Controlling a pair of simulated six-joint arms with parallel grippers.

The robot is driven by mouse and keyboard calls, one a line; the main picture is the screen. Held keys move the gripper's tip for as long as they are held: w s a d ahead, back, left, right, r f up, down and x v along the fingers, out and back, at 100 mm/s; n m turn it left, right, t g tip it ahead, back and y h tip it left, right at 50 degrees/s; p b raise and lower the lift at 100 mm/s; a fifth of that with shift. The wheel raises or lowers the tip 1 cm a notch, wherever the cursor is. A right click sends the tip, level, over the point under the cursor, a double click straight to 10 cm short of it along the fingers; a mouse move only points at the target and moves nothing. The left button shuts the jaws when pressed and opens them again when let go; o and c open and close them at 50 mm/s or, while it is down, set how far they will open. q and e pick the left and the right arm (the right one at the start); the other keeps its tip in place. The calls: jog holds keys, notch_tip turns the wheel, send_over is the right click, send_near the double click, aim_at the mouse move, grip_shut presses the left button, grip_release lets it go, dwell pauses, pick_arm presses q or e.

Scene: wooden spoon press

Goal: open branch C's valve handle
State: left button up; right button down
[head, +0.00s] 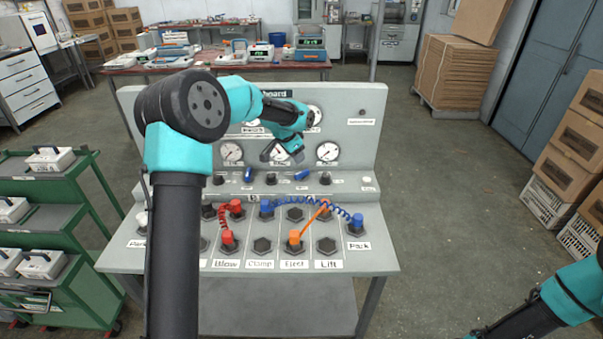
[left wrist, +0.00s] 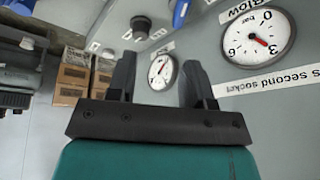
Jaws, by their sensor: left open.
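Two blue valve handles sit on the sloped panel below the gauges: a left one (head: 248,175) and a right one (head: 301,175). Their labels are too small to read, so I cannot tell which is branch C's. My left gripper (head: 282,151) is open and empty, above the panel in front of the lower gauges. In the left wrist view its two fingers (left wrist: 157,75) stand apart, with a gauge (left wrist: 162,71) seen between them. A blue handle (left wrist: 181,12) shows at the top edge there, beyond the fingers and apart from them. My right gripper is out of view.
Black knobs (head: 325,178) stand beside the blue handles. Below them are red plugs (head: 228,239), orange plugs (head: 294,238) and blue plugs (head: 356,224), with a coiled blue hose (head: 330,207). A green cart (head: 60,235) stands left and boxes (head: 575,140) stand right.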

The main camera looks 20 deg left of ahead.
aim_at(301, 172)
pick_arm(q)
jog(key=shift+n+h, duration=0.3)
jog(key=shift+n, duration=0.2)
jog(key=a, duration=0.1)
jog(key=w+a+r, duration=0.2)
jog(key=a, duration=0.1)
jog(key=shift+a+r, duration=0.1)
jog(key=shift+r, duration=0.15)
jog(key=x, duration=1.7)
jog(key=shift+s+f, duration=0.2)
jog(key=shift+f, duration=0.1)
grip_shut()
